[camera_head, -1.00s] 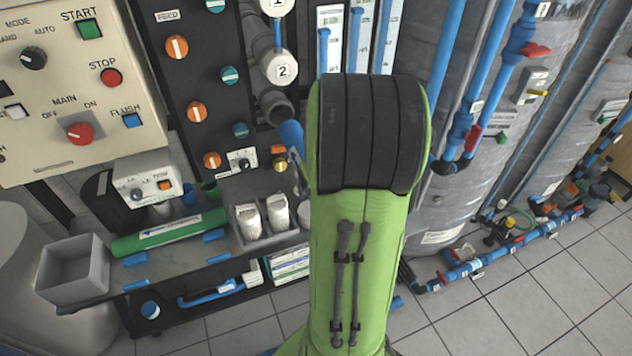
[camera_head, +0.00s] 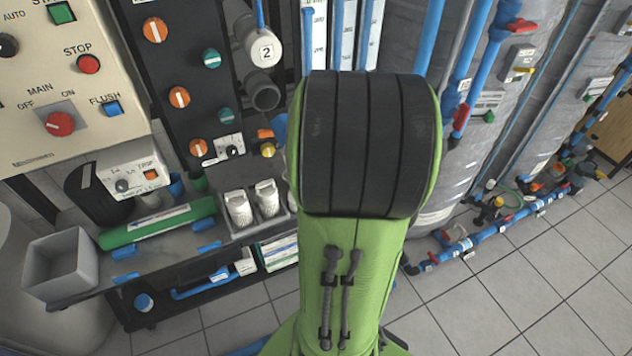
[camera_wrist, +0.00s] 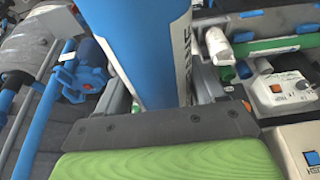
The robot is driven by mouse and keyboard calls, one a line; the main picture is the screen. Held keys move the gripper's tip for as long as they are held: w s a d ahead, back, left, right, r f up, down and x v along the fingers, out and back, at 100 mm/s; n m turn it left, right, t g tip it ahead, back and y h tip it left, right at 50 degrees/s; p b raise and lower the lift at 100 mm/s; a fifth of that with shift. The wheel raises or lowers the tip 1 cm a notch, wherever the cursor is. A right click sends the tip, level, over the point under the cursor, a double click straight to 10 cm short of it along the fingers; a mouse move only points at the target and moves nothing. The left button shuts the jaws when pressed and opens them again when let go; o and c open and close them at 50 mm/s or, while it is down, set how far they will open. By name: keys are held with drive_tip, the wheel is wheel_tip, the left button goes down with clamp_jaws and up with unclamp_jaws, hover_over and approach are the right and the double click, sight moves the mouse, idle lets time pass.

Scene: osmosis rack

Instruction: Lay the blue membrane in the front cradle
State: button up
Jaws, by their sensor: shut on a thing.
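The blue membrane (camera_wrist: 138,45) is a thick blue cylinder with a white band and dark lettering on its right side. It fills the upper middle of the wrist view, directly beyond my gripper (camera_wrist: 155,125), which is shut on it. The front cradle shows as two low blue supports on the bench's near side, the left support (camera_head: 124,279) and the right support (camera_head: 208,249). Both are bare. A green membrane (camera_head: 157,222) lies behind them.
A grey open box (camera_head: 62,268) stands at the bench's left end. Two white cartridges (camera_head: 253,206) stand to the right of the green membrane. A small white control box (camera_head: 138,172) and the valve panel (camera_head: 180,65) rise behind. Grey tanks stand at right. Tiled floor is clear at lower right.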

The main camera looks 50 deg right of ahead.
drive_tip(key=a+n+y+b, duration=0.1)
drive_tip(key=n, duration=0.1)
drive_tip(key=w+a+f+n+b, duration=0.1)
drive_tip(key=n, duration=0.2)
drive_tip(key=shift+w+a+f+t+y, duration=0.2)
drive_tip(key=shift+t+y, duration=0.1)
drive_tip(key=shift+y, duration=0.1)
drive_tip(key=w+a+f+n+g+y+b, duration=0.1)
drive_tip(key=a+n+b, duration=0.1)
drive_tip(key=n, duration=0.4)
drive_tip(key=w+a+f+n+g+y+b, duration=0.1)
drive_tip(key=w+a+n+y+b, duration=0.1)
drive_tip(key=a+n, duration=0.2)
drive_tip(key=n, duration=0.3)
drive_tip(key=shift+w+a+f+y, duration=0.2)
drive_tip(key=shift+f+y, duration=0.05)
drive_tip(key=shift+y, duration=0.05)
